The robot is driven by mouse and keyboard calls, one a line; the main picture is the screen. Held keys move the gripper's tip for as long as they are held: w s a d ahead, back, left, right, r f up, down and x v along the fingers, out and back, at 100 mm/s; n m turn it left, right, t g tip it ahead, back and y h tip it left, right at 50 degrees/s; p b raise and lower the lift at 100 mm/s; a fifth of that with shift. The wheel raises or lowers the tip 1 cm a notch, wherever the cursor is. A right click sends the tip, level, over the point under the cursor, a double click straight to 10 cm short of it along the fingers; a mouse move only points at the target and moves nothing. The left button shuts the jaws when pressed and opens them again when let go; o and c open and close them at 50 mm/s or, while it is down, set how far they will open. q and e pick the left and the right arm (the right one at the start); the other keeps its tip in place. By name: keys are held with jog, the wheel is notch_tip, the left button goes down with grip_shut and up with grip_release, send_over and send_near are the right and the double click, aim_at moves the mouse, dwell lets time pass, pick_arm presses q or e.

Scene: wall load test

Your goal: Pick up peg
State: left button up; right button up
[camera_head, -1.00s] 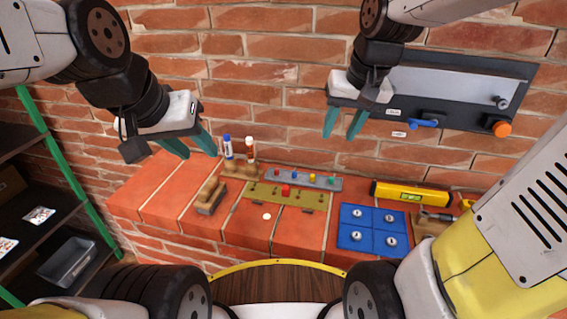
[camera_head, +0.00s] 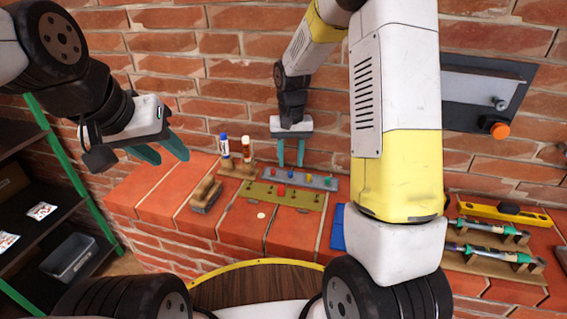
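A grey peg strip (camera_head: 317,183) lies on the brick ledge with several small coloured pegs in it, among them a red peg (camera_head: 275,171) and a teal peg (camera_head: 328,182). In front is an olive board (camera_head: 258,193) with a larger red peg (camera_head: 281,190) and some small dark parts. My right gripper (camera_head: 290,165) points down with its teal fingers apart and empty. Its tips appear just above or behind the grey strip; the exact gap is unclear. My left gripper (camera_head: 172,158) is open and empty, left of the boards above the ledge.
Two marker-like tubes (camera_head: 225,147) stand in a wooden holder behind the boards. A wooden brush (camera_head: 206,196) lies left of them. A yellow level (camera_head: 500,210) and screwdrivers (camera_head: 490,254) lie on the right. My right arm covers most of a blue panel (camera_head: 337,228).

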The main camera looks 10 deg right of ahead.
aim_at(291, 172)
notch_tip(291, 172, down, 4)
jog(key=shift+s+d+f, duration=0.1)
grip_shut()
jog(key=shift+r, duration=0.2)
